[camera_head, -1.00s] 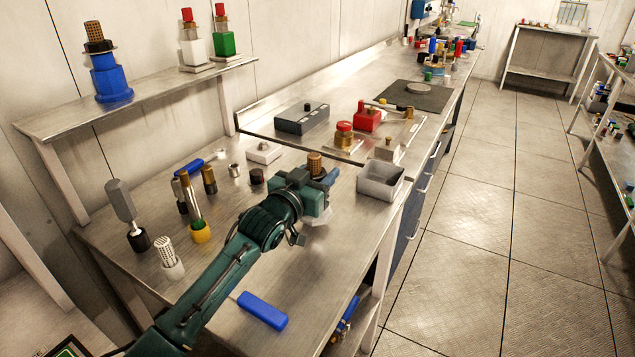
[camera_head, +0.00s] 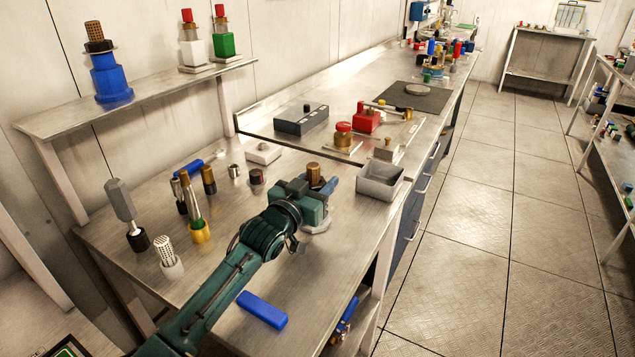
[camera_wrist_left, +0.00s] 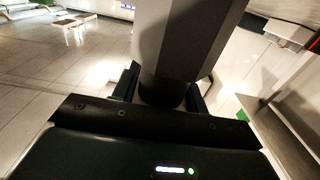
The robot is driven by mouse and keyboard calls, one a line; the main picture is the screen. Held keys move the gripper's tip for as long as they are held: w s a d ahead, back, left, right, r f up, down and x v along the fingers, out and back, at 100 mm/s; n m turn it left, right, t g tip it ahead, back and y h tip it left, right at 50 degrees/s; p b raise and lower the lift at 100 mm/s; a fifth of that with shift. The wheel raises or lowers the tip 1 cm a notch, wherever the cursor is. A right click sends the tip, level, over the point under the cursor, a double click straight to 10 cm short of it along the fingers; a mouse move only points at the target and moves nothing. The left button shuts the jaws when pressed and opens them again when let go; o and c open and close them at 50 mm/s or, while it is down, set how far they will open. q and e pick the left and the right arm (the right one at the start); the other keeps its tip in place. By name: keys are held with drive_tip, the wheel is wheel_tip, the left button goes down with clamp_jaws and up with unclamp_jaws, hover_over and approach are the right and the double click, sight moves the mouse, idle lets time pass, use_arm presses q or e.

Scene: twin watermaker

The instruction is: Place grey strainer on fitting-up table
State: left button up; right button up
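The grey strainer has a bronze mesh top (camera_head: 314,174) and a pale grey round base (camera_head: 318,224) in the head view. My left gripper (camera_head: 312,203) is around its middle and hides most of its body. In the left wrist view, the strainer's grey, flat-sided body (camera_wrist_left: 185,45) stands between the two dark fingers of my left gripper (camera_wrist_left: 162,95), which are closed on it. The strainer is upright over the front right part of the steel fitting-up table (camera_head: 300,265). I cannot tell whether its base touches the top. My right gripper is not in view.
A grey open bin (camera_head: 380,183) stands close to the right of the strainer. A blue block (camera_head: 262,309) lies near the front edge. A white mesh strainer (camera_head: 168,257), a grey-headed tool (camera_head: 121,203) and several fittings stand at the left.

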use_arm(q)
drive_tip(key=o, duration=0.5)
drive_tip(key=shift+s+f, duration=0.15)
drive_tip(key=shift+f, duration=0.8)
drive_tip(key=shift+r+p, duration=0.45)
drive_tip(key=shift+r, duration=0.2)
drive_tip(key=v, duration=0.6)
drive_tip(key=shift+a+r+b, duration=0.1)
drive_tip(key=shift+b, duration=0.2)
drive_tip(key=shift+s+a+r, duration=0.15)
drive_tip(key=shift+s+a, duration=0.1)
drive_tip(key=shift+s, duration=0.2)
